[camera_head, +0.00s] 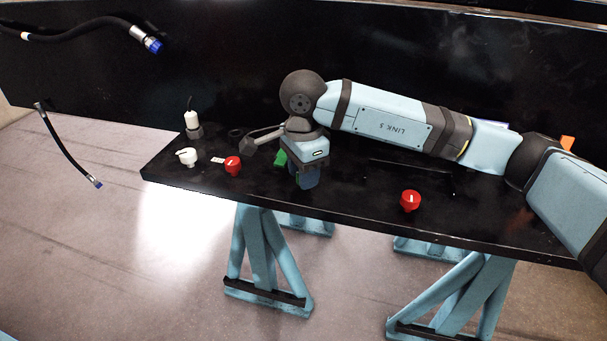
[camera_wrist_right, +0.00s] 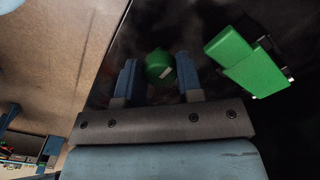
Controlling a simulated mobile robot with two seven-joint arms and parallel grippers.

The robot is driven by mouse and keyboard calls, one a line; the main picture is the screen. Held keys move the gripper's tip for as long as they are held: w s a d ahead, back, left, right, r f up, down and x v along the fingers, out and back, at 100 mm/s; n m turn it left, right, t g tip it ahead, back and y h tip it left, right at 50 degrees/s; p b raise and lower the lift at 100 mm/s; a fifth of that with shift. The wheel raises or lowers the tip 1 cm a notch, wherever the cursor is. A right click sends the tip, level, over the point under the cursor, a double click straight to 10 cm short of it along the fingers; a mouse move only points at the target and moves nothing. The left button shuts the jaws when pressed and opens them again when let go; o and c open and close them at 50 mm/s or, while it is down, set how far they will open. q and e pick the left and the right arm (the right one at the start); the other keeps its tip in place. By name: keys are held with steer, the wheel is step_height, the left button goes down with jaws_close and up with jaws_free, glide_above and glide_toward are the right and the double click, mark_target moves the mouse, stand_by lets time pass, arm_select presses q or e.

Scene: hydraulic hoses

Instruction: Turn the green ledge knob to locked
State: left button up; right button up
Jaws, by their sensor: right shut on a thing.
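The green ledge knob (camera_wrist_right: 158,64) shows in the right wrist view, a round green cap with a pale pointer mark on its near edge. My right gripper (camera_wrist_right: 161,78) has one blue finger on each side of it and is shut on it. In the head view my right gripper (camera_head: 307,178) reaches down to the black ledge (camera_head: 350,205), and it hides nearly all of the knob. My left gripper is not in view.
A green block-like part (camera_wrist_right: 245,62) lies close beside the knob; it also shows in the head view (camera_head: 281,159). Red knobs (camera_head: 233,165) (camera_head: 410,200) and a white knob (camera_head: 187,156) stand on the ledge. Black hoses (camera_head: 70,150) hang at left.

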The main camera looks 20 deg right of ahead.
stand_by(0.5)
steer(key=o, duration=0.9)
